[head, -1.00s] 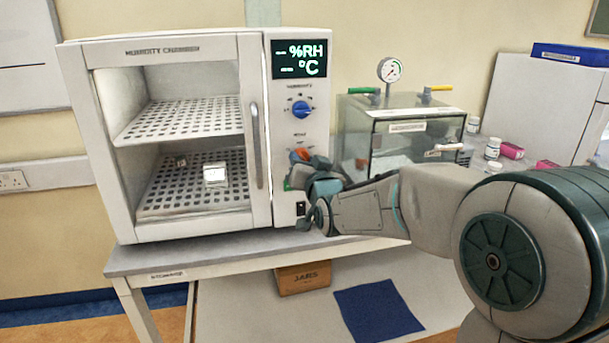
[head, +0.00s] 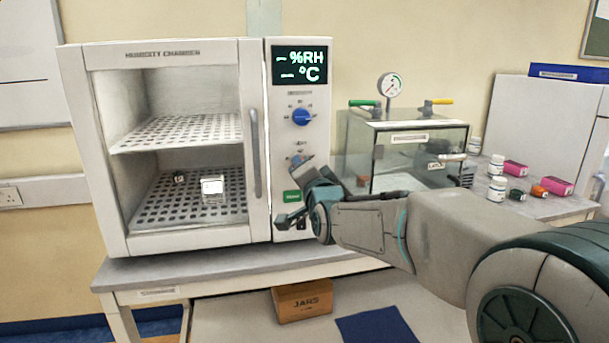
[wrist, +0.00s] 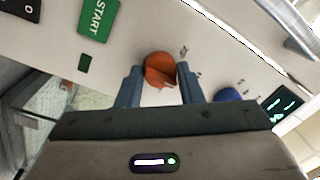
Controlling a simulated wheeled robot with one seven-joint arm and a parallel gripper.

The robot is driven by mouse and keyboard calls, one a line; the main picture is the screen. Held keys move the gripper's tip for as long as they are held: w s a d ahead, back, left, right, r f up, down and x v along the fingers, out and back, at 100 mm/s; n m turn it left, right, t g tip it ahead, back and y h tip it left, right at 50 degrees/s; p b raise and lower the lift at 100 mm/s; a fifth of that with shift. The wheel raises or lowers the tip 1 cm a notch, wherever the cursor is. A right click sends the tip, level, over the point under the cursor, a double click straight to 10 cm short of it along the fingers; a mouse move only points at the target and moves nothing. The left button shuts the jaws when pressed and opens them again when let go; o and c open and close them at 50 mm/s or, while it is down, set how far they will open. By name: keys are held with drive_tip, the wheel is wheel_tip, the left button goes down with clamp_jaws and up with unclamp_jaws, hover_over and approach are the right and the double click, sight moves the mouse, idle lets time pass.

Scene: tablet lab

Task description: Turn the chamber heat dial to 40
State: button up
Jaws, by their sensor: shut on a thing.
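The humidity chamber (head: 150,247) stands on a bench with a control panel on its right side. In the wrist view the orange heat dial (wrist: 158,68) sits between the two blue fingers of my gripper (wrist: 160,80), which is shut on it. The dial's pointer setting cannot be read. In the head view my gripper (head: 299,161) is at the lower dial position on the panel and hides the orange dial. The blue humidity dial (head: 302,117) is above it and also shows in the wrist view (wrist: 228,95). The display (head: 299,66) shows dashes beside %RH and °C.
A green START button (wrist: 98,18) and a black switch (wrist: 20,9) lie below the dial. The chamber's door handle (head: 256,153) is just left of the panel. A clear box with a gauge (head: 390,86) and several small bottles and boxes stand to the right.

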drive_tip(key=shift+f, duration=0.1)
drive_tip(key=o, duration=1)
drive_tip(key=shift+c, duration=0.2)
drive_tip(key=shift+s, duration=0.1)
drive_tip(key=v, duration=1.3)
drive_tip(key=shift+s, duration=0.35)
drive_tip(key=s+d+f+n+g+h+p, duration=0.2)
drive_tip(key=s+d+f+g+h+p, duration=0.1)
drive_tip(key=s+d+g+p, duration=0.15)
drive_tip(key=s+d+f+n+g+h+p, duration=0.1)
drive_tip(key=s+d+f+g+h+p, duration=0.1)
drive_tip(key=s+d+f+g+p, duration=0.3)
drive_tip(key=s+d+f+n+g+p, duration=0.1)
drive_tip(key=s+d+n+g, duration=0.3)
drive_tip(key=s, duration=0.7)
drive_tip(key=shift+d+f+g+h+p, duration=0.2)
drive_tip(key=shift+d+g+h+p, duration=0.15)
drive_tip(key=shift+g+p, duration=0.4)
